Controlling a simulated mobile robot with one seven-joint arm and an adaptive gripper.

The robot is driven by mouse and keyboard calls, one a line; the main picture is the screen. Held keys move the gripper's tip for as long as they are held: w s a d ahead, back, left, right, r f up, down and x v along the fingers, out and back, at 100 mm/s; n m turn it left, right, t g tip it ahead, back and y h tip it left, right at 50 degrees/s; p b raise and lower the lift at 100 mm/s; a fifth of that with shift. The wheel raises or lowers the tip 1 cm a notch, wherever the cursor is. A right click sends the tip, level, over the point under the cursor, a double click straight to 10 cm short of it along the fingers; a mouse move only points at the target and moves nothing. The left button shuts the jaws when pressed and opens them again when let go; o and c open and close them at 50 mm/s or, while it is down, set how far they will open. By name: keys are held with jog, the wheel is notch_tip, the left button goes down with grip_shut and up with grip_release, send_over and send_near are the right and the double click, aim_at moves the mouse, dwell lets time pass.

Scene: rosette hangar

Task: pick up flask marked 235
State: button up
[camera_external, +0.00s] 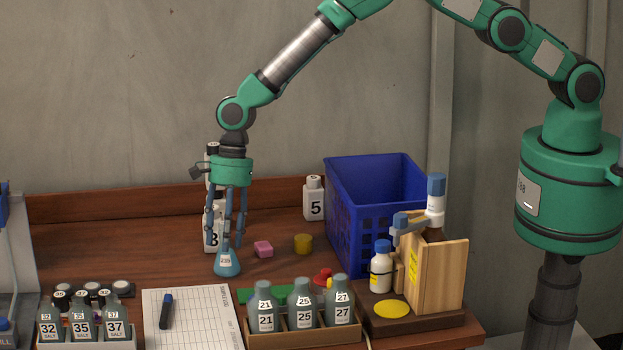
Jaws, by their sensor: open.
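A small blue-teal conical flask (228,267) stands on the wooden table left of centre. Its small round white label carries a number that looks like 235, but it is too small to read surely. My gripper (228,241) points straight down directly over the flask. Its dark blue fingers are open and come down on both sides of the flask's neck. Whether they touch the glass I cannot tell. The fingers partly hide the top of the flask.
White bottles, one marked 8 (213,238), stand close behind my gripper. In front are a clipboard sheet (200,325) and a bottle rack (305,337). A blue crate (345,215) stands at right.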

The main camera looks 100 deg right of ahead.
grip_shut()
jog(key=shift+r, duration=0.2)
dwell(0.4)
jog(key=shift+r, duration=1.4)
jog(key=shift+s+r, duration=0.15)
jog(key=shift+r, duration=0.1)
jog(key=s+r, duration=0.1)
jog(key=s, duration=1.4)
jog(key=shift+s+d+r+b, duration=0.2)
jog(key=shift+s+d+b, duration=0.15)
jog(key=shift+d, duration=0.1)
